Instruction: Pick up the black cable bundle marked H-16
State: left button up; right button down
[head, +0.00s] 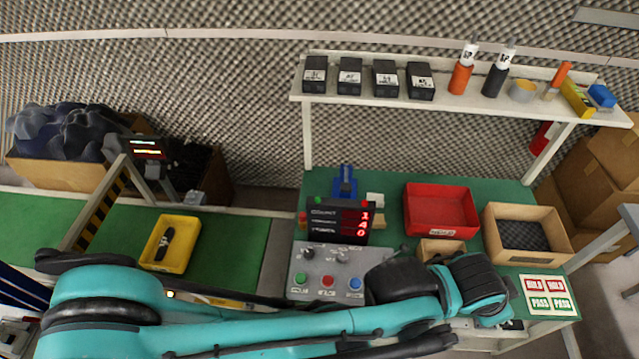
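A small black elongated item (165,243) lies in a yellow tray (181,262) on the green surface at the left. It may be the black cable bundle, but no H-16 marking can be read on it. My teal and black arm reaches across the bottom of the head view from the left to the right side of the bench. I cannot make out either gripper's fingers, and no gripper is seen touching the black item.
A shelf (440,102) holds several black labelled boxes and labelled cylinders. On the green bench are a counter display (339,219), a button panel (327,272), a red bin (440,208) and a cardboard box with dark foam (491,236). A post with a small screen (146,147) stands behind the yellow tray.

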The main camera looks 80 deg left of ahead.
aim_at(164, 242)
jog(key=u, duration=4.15)
jog(key=i+j, duration=0.7)
jog(key=i+j+z, duration=0.15)
jog(key=z, duration=0.15)
jog(key=i+j+z, duration=0.25)
jog(key=i, duration=0.1)
